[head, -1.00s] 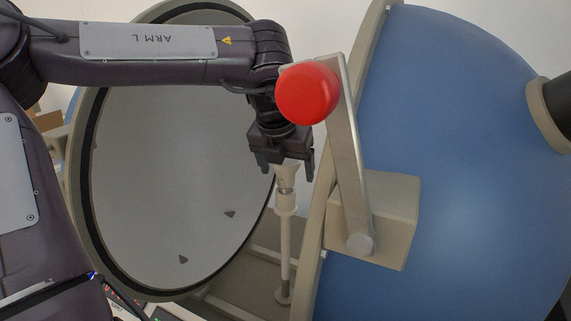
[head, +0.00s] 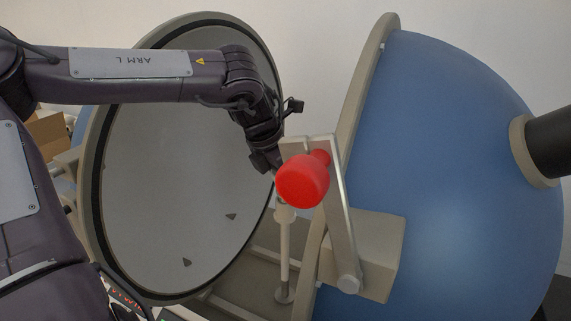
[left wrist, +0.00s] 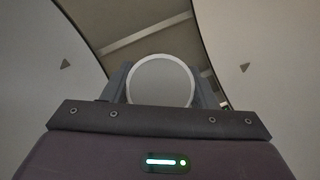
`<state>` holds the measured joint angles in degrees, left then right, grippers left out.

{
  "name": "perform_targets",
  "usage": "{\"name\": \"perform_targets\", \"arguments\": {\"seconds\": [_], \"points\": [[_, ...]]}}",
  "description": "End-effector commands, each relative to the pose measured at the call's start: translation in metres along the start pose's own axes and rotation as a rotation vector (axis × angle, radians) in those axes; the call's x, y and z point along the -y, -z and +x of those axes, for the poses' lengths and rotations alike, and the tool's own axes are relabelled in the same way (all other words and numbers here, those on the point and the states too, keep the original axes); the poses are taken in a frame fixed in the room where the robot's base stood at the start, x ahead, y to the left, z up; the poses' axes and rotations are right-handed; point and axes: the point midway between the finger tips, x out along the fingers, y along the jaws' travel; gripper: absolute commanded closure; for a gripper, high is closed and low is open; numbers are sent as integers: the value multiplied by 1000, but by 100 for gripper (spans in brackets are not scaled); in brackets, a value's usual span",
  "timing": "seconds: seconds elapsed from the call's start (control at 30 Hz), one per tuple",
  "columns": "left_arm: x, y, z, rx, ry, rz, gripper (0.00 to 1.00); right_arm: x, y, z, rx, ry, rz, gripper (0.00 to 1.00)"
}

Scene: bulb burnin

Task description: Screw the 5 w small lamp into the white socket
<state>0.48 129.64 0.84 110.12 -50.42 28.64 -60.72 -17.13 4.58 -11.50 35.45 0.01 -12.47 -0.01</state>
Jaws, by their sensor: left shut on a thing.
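The lamp (left wrist: 160,80) shows in the left wrist view as a pale round shape between my two fingers. My left gripper (head: 268,165) is shut on it. In the head view the gripper sits above the post, and the red knob hides part of the fingers and most of the lamp. The white socket (head: 284,213) tops a thin pale upright post (head: 284,250) inside the open sphere. Its top is partly behind the knob, so I cannot tell whether the lamp's base is in it. My right gripper is not in view.
A red ball knob (head: 302,181) on a metal latch arm (head: 341,220) stands in front of the gripper. The blue half-sphere (head: 450,170) fills the right. The pale open hemisphere (head: 170,180) lies behind my left arm. Cardboard boxes (head: 48,130) are at far left.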

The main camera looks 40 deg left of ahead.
Motion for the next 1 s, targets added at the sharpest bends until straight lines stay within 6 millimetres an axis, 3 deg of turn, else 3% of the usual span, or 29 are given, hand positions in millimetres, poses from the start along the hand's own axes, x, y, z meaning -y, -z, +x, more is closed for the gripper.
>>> {"name": "perform_targets", "arguments": {"seconds": [0.03,0.1,0.5,0.8,1.0], "points": [[0,-2,-7,-1,29,60,70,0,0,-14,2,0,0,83],[0,-2,-6,-2,69,157,70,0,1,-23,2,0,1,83],[0,0,-3,-10,319,764,70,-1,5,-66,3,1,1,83],[0,1,0,-11,520,1254,70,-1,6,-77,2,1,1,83],[2,1,0,-2,547,1321,70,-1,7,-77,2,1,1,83]]}}
